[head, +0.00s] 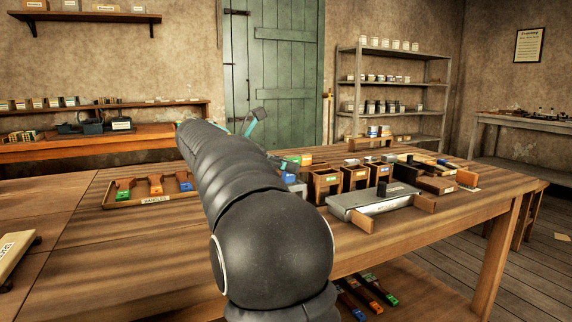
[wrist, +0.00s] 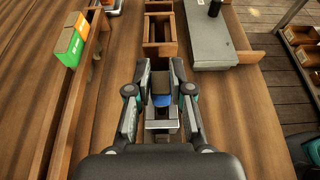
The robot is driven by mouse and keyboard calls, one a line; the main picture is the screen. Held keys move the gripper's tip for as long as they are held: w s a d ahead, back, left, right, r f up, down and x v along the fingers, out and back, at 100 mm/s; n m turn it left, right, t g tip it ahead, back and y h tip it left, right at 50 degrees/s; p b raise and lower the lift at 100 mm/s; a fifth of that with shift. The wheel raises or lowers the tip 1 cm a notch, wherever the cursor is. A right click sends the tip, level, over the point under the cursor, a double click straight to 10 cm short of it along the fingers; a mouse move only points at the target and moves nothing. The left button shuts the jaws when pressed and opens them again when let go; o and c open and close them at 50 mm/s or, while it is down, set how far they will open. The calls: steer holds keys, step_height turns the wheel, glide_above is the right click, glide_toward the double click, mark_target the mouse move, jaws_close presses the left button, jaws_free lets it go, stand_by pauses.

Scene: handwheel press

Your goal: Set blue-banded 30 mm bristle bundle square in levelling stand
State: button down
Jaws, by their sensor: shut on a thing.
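My gripper (wrist: 161,88) is shut on the blue-banded bristle bundle (wrist: 163,99) in the wrist view. The blue band shows between the fingers, with a dark part beyond it. A grey metal piece (wrist: 157,137) shows between the finger linkages below the bundle; it may be part of the levelling stand, but I cannot tell whether the bundle touches it or stands square.
Open wooden boxes (head: 326,184) stand in a row, beside a grey metal plate (head: 375,201) with a black knob. A green and orange block (wrist: 72,40) stands left of my gripper.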

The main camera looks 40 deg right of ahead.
steer(key=c, duration=1)
jaws_free()
steer(key=shift+o, duration=0.2)
steer(key=shift+a, duration=0.1)
steer(key=v, duration=1.2)
